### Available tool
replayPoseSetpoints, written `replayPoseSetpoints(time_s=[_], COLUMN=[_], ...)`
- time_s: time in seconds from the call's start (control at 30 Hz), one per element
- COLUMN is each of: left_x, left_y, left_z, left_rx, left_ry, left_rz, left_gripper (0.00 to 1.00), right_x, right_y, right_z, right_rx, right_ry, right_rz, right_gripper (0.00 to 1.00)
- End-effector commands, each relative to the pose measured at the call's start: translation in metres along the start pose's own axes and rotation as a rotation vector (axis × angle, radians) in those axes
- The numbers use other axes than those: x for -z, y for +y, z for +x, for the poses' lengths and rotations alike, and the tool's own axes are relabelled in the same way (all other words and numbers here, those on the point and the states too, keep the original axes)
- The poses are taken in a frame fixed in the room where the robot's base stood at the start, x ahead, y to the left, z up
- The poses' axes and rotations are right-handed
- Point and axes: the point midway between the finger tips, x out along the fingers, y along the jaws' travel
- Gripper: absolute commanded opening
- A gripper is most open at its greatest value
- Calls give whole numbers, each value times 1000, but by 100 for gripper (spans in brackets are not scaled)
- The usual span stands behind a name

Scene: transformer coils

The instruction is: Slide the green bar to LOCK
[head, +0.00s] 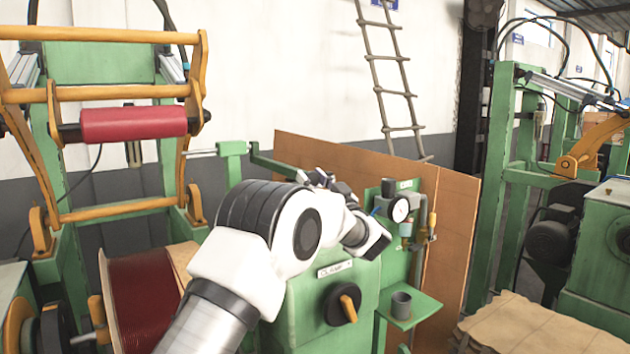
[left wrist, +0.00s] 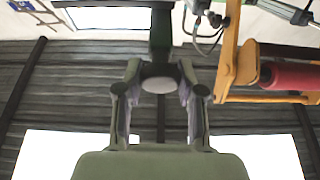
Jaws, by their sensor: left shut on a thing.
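The green bar (head: 272,165) runs from a green post (head: 232,165) toward the right, and its right end is hidden behind my left arm. In the left wrist view, a green bar-like part (left wrist: 161,35) with a pale round end (left wrist: 158,85) sits between the two fingers. My left gripper (head: 322,180) is mostly hidden by its own wrist in the head view. Its fingers (left wrist: 160,72) are shut on this green part, which looks like the bar's end. I cannot read a LOCK mark in either view. My right gripper is not in view.
Below my left wrist is a green cabinet with a CLAMP plate (head: 336,269) and an orange-handled knob (head: 347,304). A gauge (head: 400,210) and a cup (head: 401,305) on a shelf stand to the right. A brown panel (head: 455,230) stands behind. A red roller (head: 132,123) hangs at left.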

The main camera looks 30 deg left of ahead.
Motion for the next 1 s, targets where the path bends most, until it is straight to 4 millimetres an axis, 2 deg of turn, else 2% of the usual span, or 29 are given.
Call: replayPoseSetpoints(time_s=[0.13,0.17,0.2,0.23,0.5,0.63,0.77,1.0], left_x=[-4,-4,-4,-4,-2,-1,-2,-2], left_y=[0,0,0,0,1,2,1,-1], left_z=[-2,-2,-2,-2,-2,-11,-36,-97], left_rx=[0,0,0,0,-3,-5,-6,-4], left_ry=[-6,-6,-6,-6,-2,-2,-1,0], left_rz=[6,7,6,6,4,4,6,6], left_gripper=[0,45,59,63,63,63,63,63], right_x=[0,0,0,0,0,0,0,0], right_y=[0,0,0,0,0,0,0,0], right_z=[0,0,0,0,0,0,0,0], right_rx=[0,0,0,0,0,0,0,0], right_ry=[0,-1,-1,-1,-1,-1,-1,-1], right_rz=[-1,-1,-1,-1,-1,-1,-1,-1], right_gripper=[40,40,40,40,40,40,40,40])
